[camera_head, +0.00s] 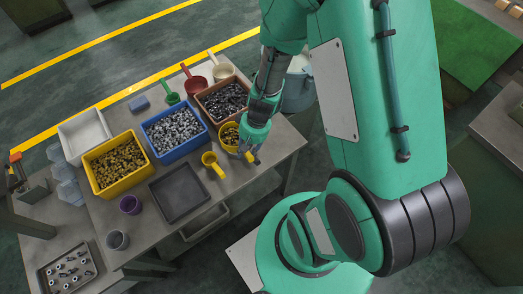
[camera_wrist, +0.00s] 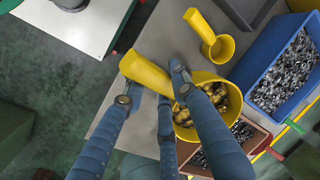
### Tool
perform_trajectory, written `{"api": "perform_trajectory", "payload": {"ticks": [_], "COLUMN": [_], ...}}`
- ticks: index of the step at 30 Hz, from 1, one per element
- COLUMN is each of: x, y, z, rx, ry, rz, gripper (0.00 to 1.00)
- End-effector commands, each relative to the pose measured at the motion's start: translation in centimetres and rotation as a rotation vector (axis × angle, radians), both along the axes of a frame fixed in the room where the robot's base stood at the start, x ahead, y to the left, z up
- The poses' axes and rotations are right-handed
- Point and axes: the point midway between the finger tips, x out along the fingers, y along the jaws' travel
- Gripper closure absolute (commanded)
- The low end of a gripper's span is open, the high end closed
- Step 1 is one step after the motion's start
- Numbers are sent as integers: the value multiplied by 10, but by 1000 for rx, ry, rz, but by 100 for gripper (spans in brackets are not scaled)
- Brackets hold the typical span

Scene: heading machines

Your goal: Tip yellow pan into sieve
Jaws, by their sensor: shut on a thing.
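A yellow pan (camera_head: 229,134) with brass-coloured parts in it is at the right end of the bench, beside the brown bin. In the wrist view the yellow pan (camera_wrist: 233,88) shows its filled bowl at right and its thick handle at left. My gripper (camera_head: 249,154) is shut on the handle; its fingers (camera_wrist: 152,85) cross in front of part of the pan. A dark square tray (camera_head: 179,192) lies left of the pan, apart from it. I cannot make out mesh in it, so I cannot tell whether it is the sieve.
A second, empty-looking yellow scoop (camera_head: 212,161) lies between pan and dark tray. Blue (camera_head: 184,152), yellow (camera_head: 99,183) and brown (camera_head: 203,99) bins of small parts stand behind. Bare bench shows around the tray.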

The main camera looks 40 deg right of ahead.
Motion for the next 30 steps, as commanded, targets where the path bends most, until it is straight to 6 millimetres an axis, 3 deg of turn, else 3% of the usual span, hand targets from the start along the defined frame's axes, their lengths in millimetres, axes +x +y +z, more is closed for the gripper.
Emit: {"api": "perform_trajectory", "payload": {"ticks": [6, 12, 30], "x": [20, 30, 32], "y": [36, 57, 63], "z": [8, 11, 11], "rx": [12, 20, 23], "ry": [2, 4, 4], "rz": [-1, -6, -9], "gripper": [100, 100, 100]}}
